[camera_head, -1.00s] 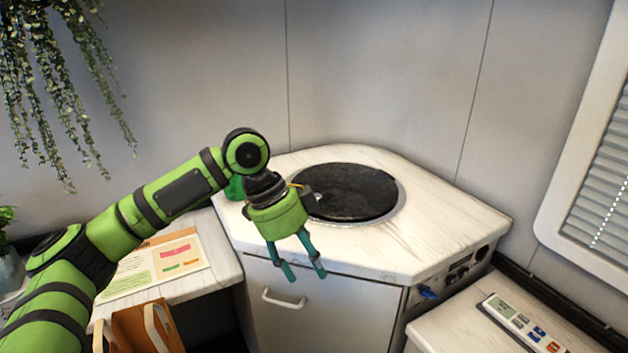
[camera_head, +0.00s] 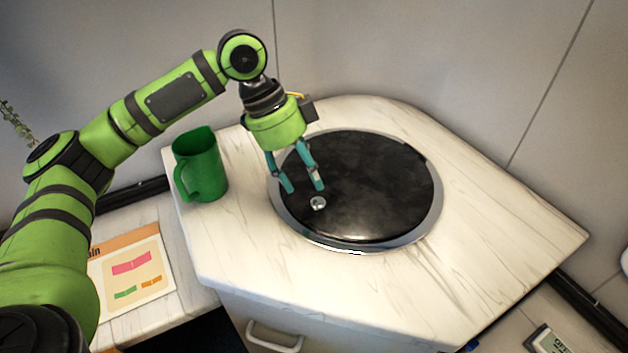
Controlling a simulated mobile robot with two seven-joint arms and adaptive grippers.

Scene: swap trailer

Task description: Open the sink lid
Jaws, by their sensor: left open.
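The sink lid (camera_head: 375,190) is a round black disc lying flat and shut in a metal rim (camera_head: 425,225) on the white corner counter. A small shiny knob (camera_head: 318,203) stands near its front left edge. My left gripper (camera_head: 304,188) is open and points down over the left part of the lid, with its fingertips just behind the knob in the picture. Nothing is between its fingers. I cannot tell whether the fingertips touch the lid. My right gripper is not in view.
A green mug (camera_head: 203,165) stands on the counter left of the lid, close to my left arm. A card (camera_head: 135,272) lies on the lower left surface. A cabinet handle (camera_head: 273,338) shows below the counter. The counter right of the lid is clear.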

